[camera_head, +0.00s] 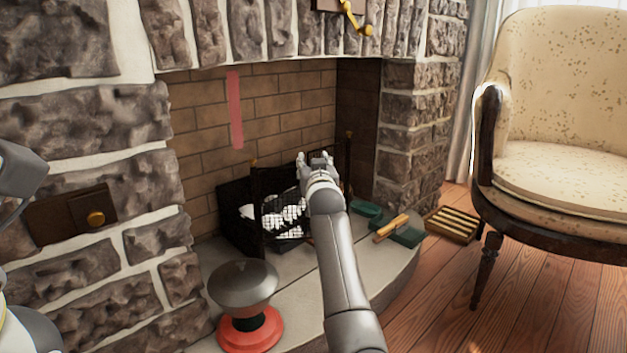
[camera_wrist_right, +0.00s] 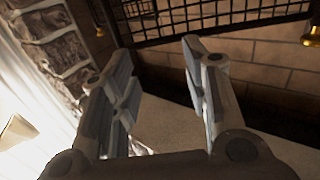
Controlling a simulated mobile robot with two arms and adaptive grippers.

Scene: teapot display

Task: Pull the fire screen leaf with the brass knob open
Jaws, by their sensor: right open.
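The black mesh fire screen (camera_head: 283,219) stands in the fireplace opening, with small brass tops on its posts (camera_head: 253,162). In the right wrist view its black grid (camera_wrist_right: 190,18) runs along the top, and a brass knob (camera_wrist_right: 311,37) shows at the upper right edge. My right gripper (camera_head: 316,158) is in front of the screen in the head view and hides part of it. In the wrist view the gripper (camera_wrist_right: 160,72) is open, with nothing between its fingers. I cannot tell whether it touches the screen. My left gripper is out of view.
A red-based object with a grey domed top (camera_head: 243,284) stands on the stone hearth (camera_head: 300,290). Green items (camera_head: 405,237) and a slatted wooden piece (camera_head: 452,224) lie to the right. An armchair (camera_head: 560,170) stands at the far right. The stone wall (camera_head: 85,130) is at left.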

